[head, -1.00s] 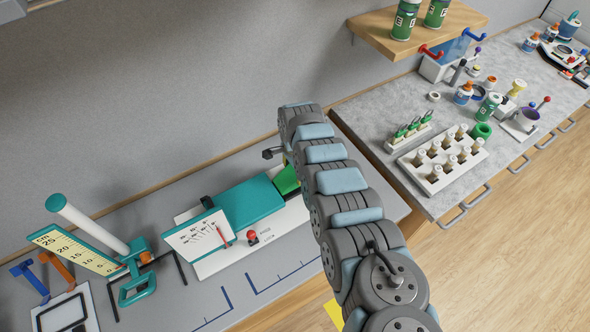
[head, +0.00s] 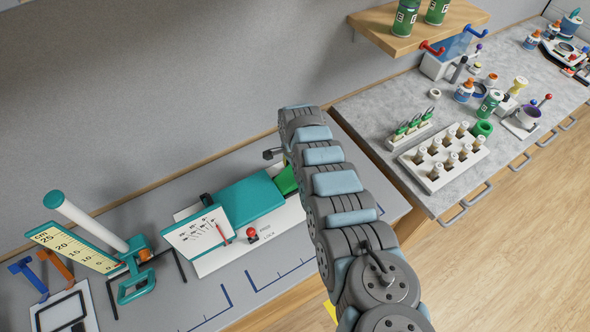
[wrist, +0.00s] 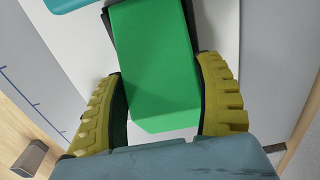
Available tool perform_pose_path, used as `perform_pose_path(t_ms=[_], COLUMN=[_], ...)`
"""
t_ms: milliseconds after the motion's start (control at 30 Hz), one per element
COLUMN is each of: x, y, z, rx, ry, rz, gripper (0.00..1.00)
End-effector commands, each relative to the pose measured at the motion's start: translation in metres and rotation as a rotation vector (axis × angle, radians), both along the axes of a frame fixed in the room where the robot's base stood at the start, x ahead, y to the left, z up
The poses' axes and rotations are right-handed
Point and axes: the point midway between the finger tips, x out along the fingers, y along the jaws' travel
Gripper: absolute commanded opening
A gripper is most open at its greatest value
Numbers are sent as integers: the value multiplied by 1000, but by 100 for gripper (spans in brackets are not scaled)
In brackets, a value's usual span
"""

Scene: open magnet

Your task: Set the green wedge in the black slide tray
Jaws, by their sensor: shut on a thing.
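The green wedge (wrist: 153,62) lies between the two yellow ridged fingers of my gripper (wrist: 163,78) in the wrist view. My gripper is shut on it, one finger along each side. Dark edges of what looks like the black slide tray (wrist: 107,22) show around the far end of the wedge; the wedge covers most of it. I cannot tell whether the wedge rests fully in it. In the head view a small part of the green wedge (head: 286,180) shows beside my arm, which hides the gripper and tray there.
A white-based instrument with a teal block (head: 248,203), dial panel (head: 200,233) and red knob (head: 252,233) stands beside the wedge. A yellow scale with a white tube (head: 92,222) stands to the left. A white vial rack (head: 436,170) sits on the right-hand counter.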

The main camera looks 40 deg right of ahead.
Motion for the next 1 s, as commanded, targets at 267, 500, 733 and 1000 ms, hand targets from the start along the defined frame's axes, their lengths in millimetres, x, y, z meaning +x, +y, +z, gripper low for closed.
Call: perform_pose_path(t_ms=[267, 500, 733, 1000], x=[0, 0, 0, 1], y=[1, 1, 0, -1], z=[-1, -1, -1, 13], rx=[0, 0, 0, 1], ry=[0, 0, 0, -3], rz=[0, 0, 0, -3], gripper=[33, 100, 100, 100])
